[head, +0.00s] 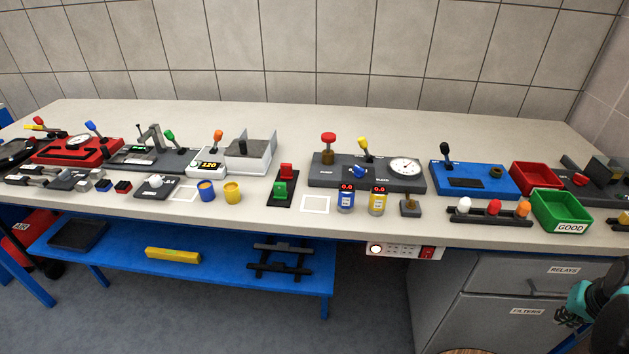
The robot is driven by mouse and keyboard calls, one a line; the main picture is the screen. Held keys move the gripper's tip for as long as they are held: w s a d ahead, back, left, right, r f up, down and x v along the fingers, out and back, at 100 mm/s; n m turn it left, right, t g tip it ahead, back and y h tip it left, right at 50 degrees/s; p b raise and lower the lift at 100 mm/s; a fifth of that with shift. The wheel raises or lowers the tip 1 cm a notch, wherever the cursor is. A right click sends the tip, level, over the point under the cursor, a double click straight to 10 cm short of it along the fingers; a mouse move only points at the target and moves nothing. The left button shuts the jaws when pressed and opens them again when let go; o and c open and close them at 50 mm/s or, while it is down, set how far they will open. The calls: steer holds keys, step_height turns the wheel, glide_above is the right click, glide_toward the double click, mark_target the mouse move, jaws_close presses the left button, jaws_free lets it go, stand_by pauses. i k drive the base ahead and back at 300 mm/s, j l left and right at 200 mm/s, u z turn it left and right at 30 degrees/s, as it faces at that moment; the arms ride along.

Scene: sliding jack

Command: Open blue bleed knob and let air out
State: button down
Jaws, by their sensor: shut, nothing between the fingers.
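The blue bleed knob (360,172) sits on a dark grey block (318,181) near the middle of the bench. A white-faced gauge (405,167) is on the right of this block. A red-topped knob on a brass post (328,147) rises at its left, and a yellow-tipped lever (364,147) stands behind the blue knob. The gauge reading is too small to tell. My gripper (566,319) is at the lower right, in front of the drawers and far from the knob. It is shut and empty; its fingers are partly hard to make out.
A blue lever panel (470,181) and a green bin (562,211) lie to the right. Open bench lies behind.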

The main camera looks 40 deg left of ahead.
mark_target(359, 172)
steer(key=u, duration=1.4)
